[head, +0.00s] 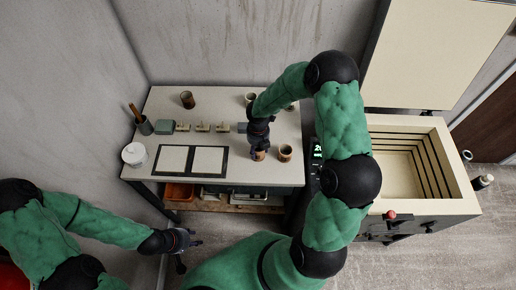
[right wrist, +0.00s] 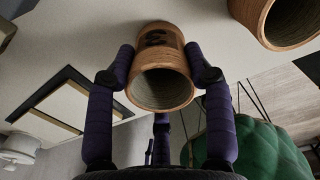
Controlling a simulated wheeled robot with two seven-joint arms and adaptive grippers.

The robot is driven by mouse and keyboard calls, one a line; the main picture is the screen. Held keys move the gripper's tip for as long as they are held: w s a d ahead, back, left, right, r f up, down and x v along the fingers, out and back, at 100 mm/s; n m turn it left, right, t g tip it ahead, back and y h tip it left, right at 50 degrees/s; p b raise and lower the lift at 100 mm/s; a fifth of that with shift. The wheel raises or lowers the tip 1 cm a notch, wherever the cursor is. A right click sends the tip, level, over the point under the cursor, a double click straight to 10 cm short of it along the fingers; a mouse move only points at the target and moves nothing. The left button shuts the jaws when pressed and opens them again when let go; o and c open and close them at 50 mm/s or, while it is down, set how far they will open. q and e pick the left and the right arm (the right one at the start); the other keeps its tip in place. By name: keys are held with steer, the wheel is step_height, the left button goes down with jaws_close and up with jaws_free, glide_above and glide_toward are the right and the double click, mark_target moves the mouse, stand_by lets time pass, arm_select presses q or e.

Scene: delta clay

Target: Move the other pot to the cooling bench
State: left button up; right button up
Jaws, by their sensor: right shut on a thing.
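My right gripper (head: 260,143) is shut on a brown pot (head: 259,155) at the front right of the pale-topped bench (head: 235,178). In the right wrist view the fingers press both sides of this pot (right wrist: 158,66), which has a dark mark on its wall and an open, empty mouth. I cannot tell whether it touches the bench. A second brown pot (head: 285,153) stands just to its right, and it also shows in the right wrist view (right wrist: 285,22). My left gripper (head: 186,250) is open and empty, low in front of the bench.
Other pots stand at the back left (head: 187,100) and back right (head: 250,98). Two pale squares in a dark frame (head: 190,160), small blocks, a tool cup (head: 145,126) and a white jar (head: 134,155) occupy the bench. An open kiln (head: 448,160) stands right.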

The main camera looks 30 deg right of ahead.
steer(key=shift+f, duration=0.1)
steer(key=o, duration=1.2)
step_height(320, 180, up, 12)
steer(key=p, duration=0.3)
steer(key=s+a+f+m+y, duration=0.1)
steer(key=s+a+f+m, duration=0.4)
steer(key=m, duration=0.5)
steer(key=s+a+f+m+y, duration=0.1)
steer(key=s+a+f+m, duration=0.5)
steer(key=m, duration=0.5)
steer(key=s+a+f+m+y, duration=0.2)
steer(key=s+a+f+m, duration=0.4)
steer(key=m, duration=0.5)
steer(key=shift+s+a+f, duration=0.15)
steer(key=shift+a+f, duration=0.4)
steer(key=shift+f, duration=0.1)
